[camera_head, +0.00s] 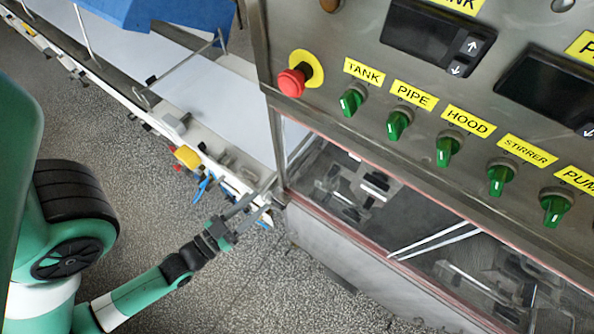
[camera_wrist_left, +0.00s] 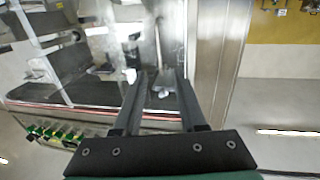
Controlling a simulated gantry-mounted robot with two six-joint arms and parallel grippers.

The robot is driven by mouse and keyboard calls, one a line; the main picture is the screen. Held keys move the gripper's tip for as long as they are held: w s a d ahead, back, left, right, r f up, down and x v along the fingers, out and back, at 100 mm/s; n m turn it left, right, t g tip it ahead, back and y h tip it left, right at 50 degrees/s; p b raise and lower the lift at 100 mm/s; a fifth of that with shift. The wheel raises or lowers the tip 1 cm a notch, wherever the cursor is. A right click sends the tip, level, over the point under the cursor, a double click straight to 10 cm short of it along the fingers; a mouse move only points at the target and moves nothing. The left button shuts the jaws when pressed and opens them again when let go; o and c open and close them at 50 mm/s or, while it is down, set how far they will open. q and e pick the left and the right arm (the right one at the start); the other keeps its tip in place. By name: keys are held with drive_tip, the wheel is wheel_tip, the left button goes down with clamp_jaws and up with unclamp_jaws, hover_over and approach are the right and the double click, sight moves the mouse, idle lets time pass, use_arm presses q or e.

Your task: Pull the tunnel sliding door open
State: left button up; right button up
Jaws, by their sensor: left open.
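The tunnel's clear sliding door (camera_head: 375,205) is a see-through panel below the control panel in the head view, with a reddish edge strip. Machine parts show through it. Two pale bars (camera_head: 435,243) cross it; I cannot tell whether they are a handle or a reflection. My left gripper (camera_head: 264,198) is open and empty, near the left end of the panel at the metal corner post. In the left wrist view its two fingers (camera_wrist_left: 160,80) stand apart in front of the clear panel (camera_wrist_left: 90,65). Whether a finger touches the door cannot be told. My right gripper is not in view.
The steel control panel (camera_head: 400,140) overhangs the door, with green switches (camera_head: 397,125) and a red stop button (camera_head: 291,82). A white conveyor belt (camera_head: 205,98) runs up left, with a blue cover (camera_head: 165,14). The speckled floor (camera_head: 250,285) is clear below.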

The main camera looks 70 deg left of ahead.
sight(289, 185)
use_arm(q)
drive_tip(key=p+x, duration=0.2)
drive_tip(key=x, duration=0.9)
drive_tip(key=shift+w, duration=0.2)
clamp_jaws()
idle(1.0)
